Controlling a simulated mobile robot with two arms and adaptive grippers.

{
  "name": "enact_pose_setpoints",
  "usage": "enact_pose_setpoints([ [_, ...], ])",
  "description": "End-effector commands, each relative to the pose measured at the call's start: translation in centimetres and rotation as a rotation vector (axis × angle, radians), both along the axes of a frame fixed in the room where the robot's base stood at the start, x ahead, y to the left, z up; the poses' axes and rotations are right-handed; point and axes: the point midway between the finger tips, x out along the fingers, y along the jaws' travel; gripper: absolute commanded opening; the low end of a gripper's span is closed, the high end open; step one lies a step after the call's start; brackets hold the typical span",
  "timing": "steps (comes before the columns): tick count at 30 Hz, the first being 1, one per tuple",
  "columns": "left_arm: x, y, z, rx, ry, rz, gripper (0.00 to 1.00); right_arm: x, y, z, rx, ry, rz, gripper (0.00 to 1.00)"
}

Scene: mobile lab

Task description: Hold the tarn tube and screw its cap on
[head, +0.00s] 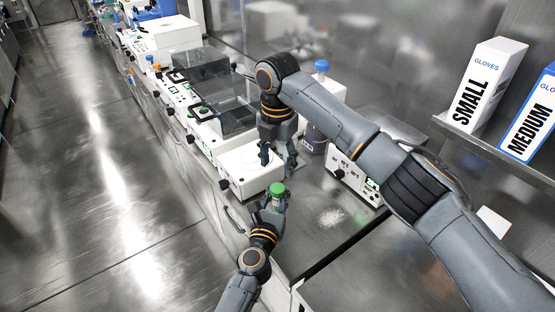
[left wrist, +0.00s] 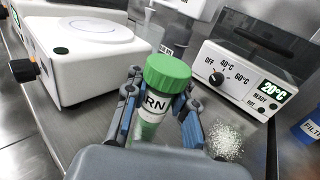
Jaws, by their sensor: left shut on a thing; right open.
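The tarn tube (left wrist: 152,103) is upright, with a white label on which "RN" shows. A green cap (left wrist: 167,72) sits on its top; I cannot tell how tight it is. The cap also shows in the head view (head: 277,188). My left gripper (left wrist: 158,112) is shut around the tube's body below the cap; it shows low in the head view (head: 275,203). My right gripper (head: 278,162) is open and empty, pointing down above the cap and apart from it. The tube's lower end is hidden by my gripper.
A white instrument with a round plate (head: 247,165) stands behind the tube. A heater with dial and 20°C display (left wrist: 240,78) is to the right. White powder (left wrist: 226,141) lies on the bench. A blue-capped bottle (head: 321,68) stands behind my right arm. Glove boxes (head: 487,84) stand on a shelf.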

Motion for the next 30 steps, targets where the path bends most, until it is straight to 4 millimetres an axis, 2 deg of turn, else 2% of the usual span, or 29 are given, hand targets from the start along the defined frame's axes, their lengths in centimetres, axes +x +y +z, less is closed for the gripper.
enact_pose_setpoints([
  [15,0.0,0.0,0.0,0.0,0.0,0.0,0.0,0.0,-0.1,-6.9,-0.001,0.002,-0.003,0.54],
  [20,0.0,0.0,0.0,0.0,0.0,0.0,0.0,0.0,0.0,-7.8,0.0,0.0,-0.002,0.54],
  [28,0.0,0.0,0.0,0.0,0.0,0.0,0.0,0.0,0.0,-7.9,-0.001,0.001,-0.001,0.54],
  [29,0.0,0.0,0.0,0.0,0.0,0.0,0.0,0.0,0.0,-7.9,-0.001,0.001,-0.002,0.5],
  [30,0.0,0.0,0.0,0.0,0.0,0.0,0.0,0.0,0.0,-7.8,-0.001,0.001,-0.001,0.42],
])
